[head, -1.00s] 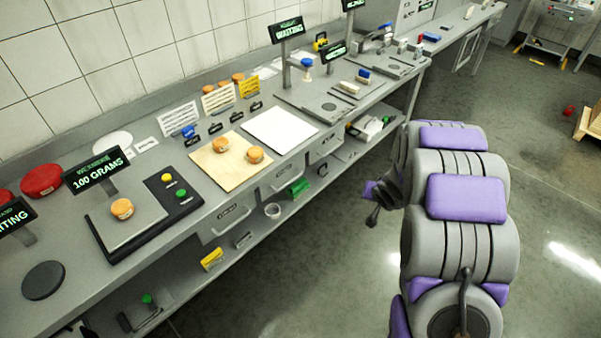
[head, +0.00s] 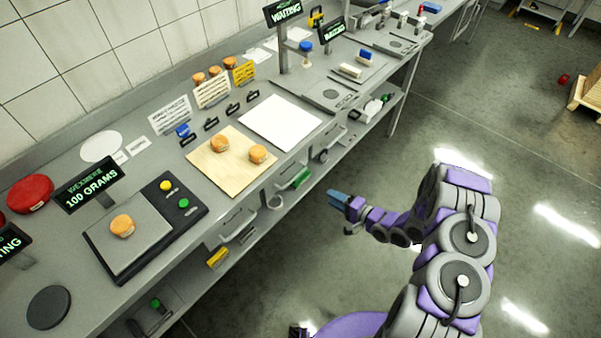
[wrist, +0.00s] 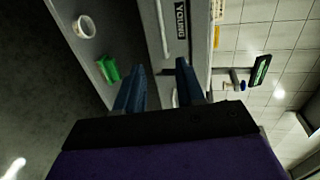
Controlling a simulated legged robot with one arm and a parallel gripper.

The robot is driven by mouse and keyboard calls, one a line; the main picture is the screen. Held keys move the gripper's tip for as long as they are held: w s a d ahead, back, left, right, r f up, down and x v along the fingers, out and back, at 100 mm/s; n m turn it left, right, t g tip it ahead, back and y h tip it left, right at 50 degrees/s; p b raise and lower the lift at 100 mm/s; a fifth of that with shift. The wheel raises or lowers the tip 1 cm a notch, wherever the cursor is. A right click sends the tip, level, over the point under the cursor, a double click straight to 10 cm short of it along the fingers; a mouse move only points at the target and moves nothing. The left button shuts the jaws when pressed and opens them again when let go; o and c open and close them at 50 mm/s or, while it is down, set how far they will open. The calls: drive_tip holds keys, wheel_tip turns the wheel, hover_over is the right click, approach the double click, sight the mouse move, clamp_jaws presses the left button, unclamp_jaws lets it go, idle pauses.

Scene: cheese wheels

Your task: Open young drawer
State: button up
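In the wrist view, the grey drawer front labelled YOUNG (wrist: 181,20) is ahead, turned sideways, with a pale bar handle (wrist: 162,30). The drawer looks shut. My gripper (wrist: 158,80) is open and empty, its two blue fingers apart. The handle lies beyond the fingertips, near the line between them, and does not appear to be touched. In the head view, my gripper (head: 337,198) is in front of the counter, to the right of the drawer fronts. The drawer labels are too small to read there.
A green object (head: 300,178) and a pale ring (wrist: 84,26) lie on the shelf under the drawers. On the counter, a wooden board (head: 228,178) holds two cheese wheels, and a scale (head: 128,235) holds another.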

drive_tip(key=b+x, duration=0.2)
drive_tip(key=x, duration=1.5)
drive_tip(key=shift+w+r, duration=0.1)
drive_tip(key=shift+w, duration=0.05)
drive_tip(key=shift+c, duration=0.5)
clamp_jaws()
